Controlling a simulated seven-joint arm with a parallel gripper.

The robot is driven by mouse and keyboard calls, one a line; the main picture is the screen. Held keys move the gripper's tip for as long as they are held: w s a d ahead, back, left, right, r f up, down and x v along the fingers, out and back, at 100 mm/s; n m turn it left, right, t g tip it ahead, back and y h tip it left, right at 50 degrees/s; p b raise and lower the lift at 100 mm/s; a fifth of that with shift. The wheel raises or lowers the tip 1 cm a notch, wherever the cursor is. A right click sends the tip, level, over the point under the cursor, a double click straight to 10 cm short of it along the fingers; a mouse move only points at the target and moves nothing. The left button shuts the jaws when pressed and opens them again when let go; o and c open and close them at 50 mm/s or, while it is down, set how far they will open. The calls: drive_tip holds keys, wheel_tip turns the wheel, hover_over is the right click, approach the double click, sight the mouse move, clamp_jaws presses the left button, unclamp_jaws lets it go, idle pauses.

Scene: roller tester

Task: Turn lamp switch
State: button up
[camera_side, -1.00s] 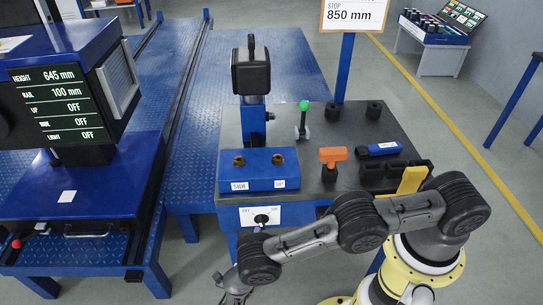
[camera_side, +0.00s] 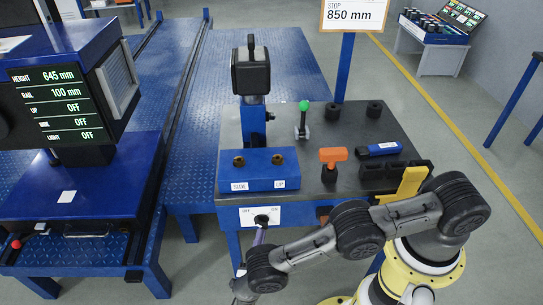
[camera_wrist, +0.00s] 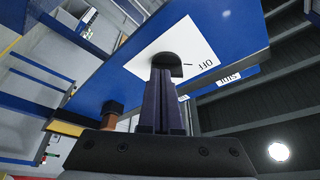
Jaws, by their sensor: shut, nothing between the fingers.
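The lamp switch is a black round knob (camera_side: 261,220) on a white plate (camera_side: 246,215) marked OFF and ON, on the front of the blue bench. The knob also shows in the wrist view (camera_wrist: 168,63), with the OFF mark to its right. My gripper (camera_wrist: 161,74) is shut and empty, its dark fingers pointing at the knob. The fingertips overlap the knob's near edge there; I cannot tell whether they touch it. In the side view my gripper (camera_side: 261,230) is just below the knob. The display (camera_side: 58,104) at left reads LIGHT OFF.
A blue box (camera_side: 258,170) with two brass knobs labelled SIDE and UP sits above the switch. An orange-handled part (camera_side: 333,156) and a green-topped lever (camera_side: 303,108) stand on the dark bench top. Open floor lies in front of the bench.

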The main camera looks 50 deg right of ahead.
drive_tip(key=o, duration=0.3)
drive_tip(key=shift+s+d+f, duration=0.4)
drive_tip(key=shift+s+f, duration=0.05)
drive_tip(key=shift+o, duration=0.2)
drive_tip(key=shift+v, duration=1.75)
drive_tip(key=shift+w+a+r, duration=0.1)
drive_tip(key=shift+a+r, duration=0.05)
drive_tip(key=shift+r, duration=0.05)
